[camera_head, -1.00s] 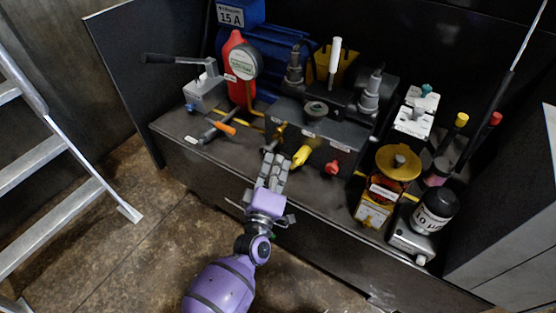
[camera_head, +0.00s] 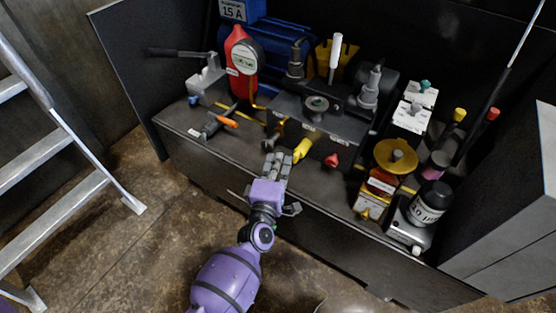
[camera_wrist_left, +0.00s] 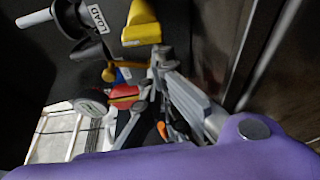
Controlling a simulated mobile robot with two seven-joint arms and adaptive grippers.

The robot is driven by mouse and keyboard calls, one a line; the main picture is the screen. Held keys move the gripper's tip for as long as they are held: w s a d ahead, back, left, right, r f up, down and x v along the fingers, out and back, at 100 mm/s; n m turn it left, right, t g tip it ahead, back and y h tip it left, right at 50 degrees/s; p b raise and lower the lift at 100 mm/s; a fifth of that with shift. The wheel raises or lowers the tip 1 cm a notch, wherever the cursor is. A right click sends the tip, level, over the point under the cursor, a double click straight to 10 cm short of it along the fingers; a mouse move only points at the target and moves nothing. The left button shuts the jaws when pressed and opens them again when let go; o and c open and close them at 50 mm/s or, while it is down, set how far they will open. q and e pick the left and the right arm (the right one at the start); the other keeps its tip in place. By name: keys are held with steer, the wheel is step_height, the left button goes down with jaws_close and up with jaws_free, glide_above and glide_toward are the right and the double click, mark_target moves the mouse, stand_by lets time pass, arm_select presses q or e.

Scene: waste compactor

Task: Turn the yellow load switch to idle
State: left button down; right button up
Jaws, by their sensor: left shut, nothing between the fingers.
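The yellow load switch (camera_head: 303,149) is a yellow handle on the front of the dark machine box (camera_head: 330,128). In the left wrist view the yellow handle (camera_wrist_left: 142,27) sits at the top, beside a white label reading LOAD (camera_wrist_left: 97,18). My left gripper (camera_head: 278,160) is just left of the handle in the head view, with its grey fingers shut and empty. Its fingers (camera_wrist_left: 160,75) lie below the handle in the wrist view. I cannot tell whether they touch it. My right gripper is not in view.
A red knob (camera_head: 332,160) is right of the switch. An orange-handled tool (camera_head: 222,121) lies to the left, by a red gauge unit (camera_head: 239,73). Bottles and an amber container (camera_head: 385,178) stand right. A ladder (camera_head: 72,135) stands at far left. The floor in front is open.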

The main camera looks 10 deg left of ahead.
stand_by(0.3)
arm_select(q)
steer(key=s, duration=1.2)
